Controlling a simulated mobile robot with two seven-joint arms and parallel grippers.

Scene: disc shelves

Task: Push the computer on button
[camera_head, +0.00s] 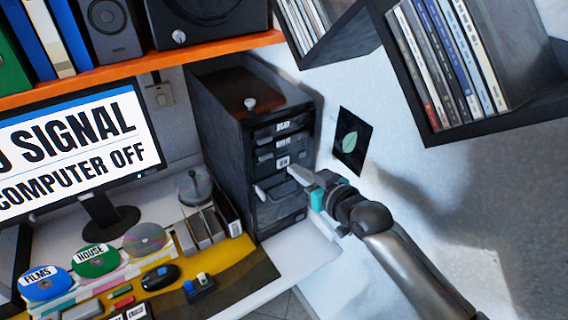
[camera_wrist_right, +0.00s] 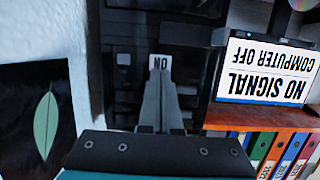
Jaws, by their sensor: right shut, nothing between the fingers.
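The computer (camera_head: 225,105) is a dark tower standing on the desk to the right of the monitor. Its front has several small white labels. In the right wrist view a white label (camera_wrist_right: 160,62), upside down and reading ON, sits on the dark front just beyond my fingertips. My right gripper (camera_head: 294,172) is shut and empty, its fingertips at the tower's front. It also shows in the right wrist view (camera_wrist_right: 160,78), fingers together and pointing at the label. The fingers hide the button area, and I cannot tell whether they touch it. My left gripper is not in view.
The monitor (camera_head: 75,150) reads NO SIGNAL, COMPUTER OFF. An orange shelf (camera_head: 130,68) with binders and speakers hangs above. A dark disc shelf (camera_head: 480,125) is on the wall at upper right. A leaf picture (camera_head: 351,141) hangs beside the tower. Discs and a mouse (camera_head: 160,276) lie on the desk.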

